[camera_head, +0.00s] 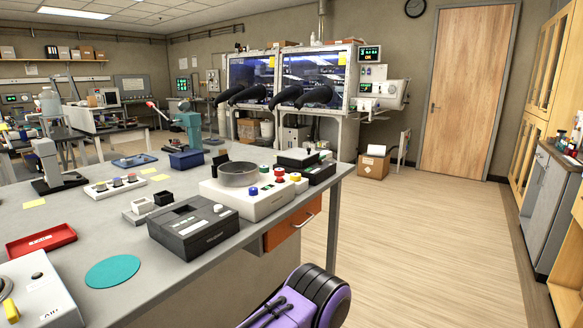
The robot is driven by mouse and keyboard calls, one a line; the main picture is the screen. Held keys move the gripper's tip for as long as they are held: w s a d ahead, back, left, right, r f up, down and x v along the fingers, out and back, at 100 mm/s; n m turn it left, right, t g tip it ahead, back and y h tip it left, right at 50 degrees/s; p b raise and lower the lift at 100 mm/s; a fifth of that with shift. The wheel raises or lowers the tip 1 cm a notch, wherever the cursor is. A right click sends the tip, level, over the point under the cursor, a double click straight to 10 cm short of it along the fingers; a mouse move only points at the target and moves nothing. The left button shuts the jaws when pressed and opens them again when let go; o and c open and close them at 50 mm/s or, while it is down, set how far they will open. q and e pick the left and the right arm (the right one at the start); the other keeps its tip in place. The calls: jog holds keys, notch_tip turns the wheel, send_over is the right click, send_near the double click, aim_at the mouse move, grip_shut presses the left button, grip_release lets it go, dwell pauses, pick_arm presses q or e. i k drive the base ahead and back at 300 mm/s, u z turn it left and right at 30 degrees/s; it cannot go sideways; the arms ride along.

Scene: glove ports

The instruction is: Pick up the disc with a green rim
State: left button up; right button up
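I cannot pick out a disc with a distinct green rim for certain. A small green-coloured round piece (264,170) shows at the back of a white device (246,205), beside a grey round bowl (238,174). Blue (253,191), red (280,175) and yellow (295,177) pieces sit near it. Several small round pieces (117,182) stand on a white rack (114,188) farther left; their rims are too small to tell. A flat teal round mat (112,271) lies at the bench front. Neither of my grippers is in view.
The grey bench (185,283) also holds a dark grey box device (193,226), a red tray (41,240) and a blue tray (134,160). A cardboard box (374,163) stands on the floor. The wooden floor (425,245) right of the bench is clear.

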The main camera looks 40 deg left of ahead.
aim_at(264, 169)
jog(key=u, duration=0.35)
jog(key=i, duration=0.7)
jog(key=u, duration=0.65)
